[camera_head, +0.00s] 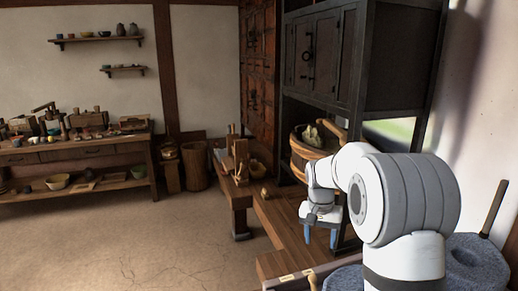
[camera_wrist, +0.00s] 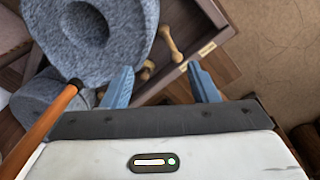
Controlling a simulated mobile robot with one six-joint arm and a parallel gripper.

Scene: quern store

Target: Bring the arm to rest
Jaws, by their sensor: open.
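My arm reaches forward from the lower right in the head view. My gripper (camera_head: 321,235) points down above the low wooden bench (camera_head: 284,222), with its two blue fingers apart. In the wrist view my gripper (camera_wrist: 161,88) is open, and nothing is between its fingers. Beyond the fingers there is a wooden tray or drawer (camera_wrist: 218,36) with small wooden pieces (camera_wrist: 171,43) in it, at a distance I cannot judge.
A grey stone quern (camera_wrist: 125,60) and a wooden handle (camera_wrist: 42,128) lie close on the left in the wrist view. A wooden tub (camera_head: 302,161) stands behind my gripper. A dark cabinet (camera_head: 325,55) rises behind. The floor (camera_head: 130,240) at left is clear.

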